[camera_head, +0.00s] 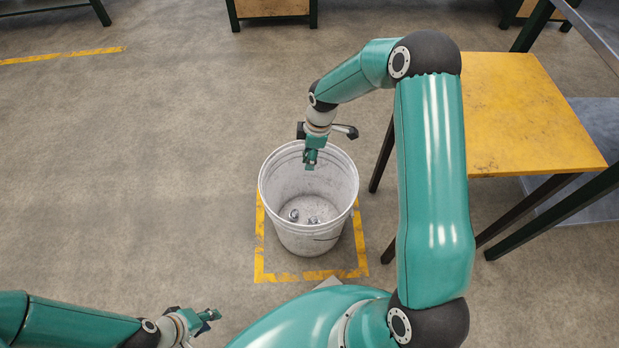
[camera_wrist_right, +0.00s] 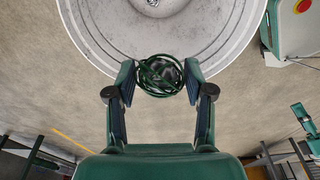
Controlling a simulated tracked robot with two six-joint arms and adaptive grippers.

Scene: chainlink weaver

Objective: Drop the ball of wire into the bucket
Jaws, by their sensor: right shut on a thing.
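The white bucket (camera_head: 309,197) stands upright on the floor, with a few small grey metal pieces (camera_head: 303,217) at its bottom. My right gripper (camera_head: 309,166) is over the bucket's far rim side, pointing down. In the right wrist view my right gripper (camera_wrist_right: 160,78) is shut on the ball of wire (camera_wrist_right: 160,75), a tangle of dark green strands. The bucket (camera_wrist_right: 210,45) shows just beyond the ball there. In the head view the ball is hidden or too small to make out. My left gripper (camera_head: 213,316) is low at the lower left, away from the bucket; its jaws are too small to judge.
A yellow marked square (camera_head: 262,264) surrounds the bucket on the floor. A yellow-topped table (camera_head: 530,110) stands right of the bucket, with dark legs. The floor left of the bucket is clear. Dark-legged furniture (camera_head: 272,8) stands at the back.

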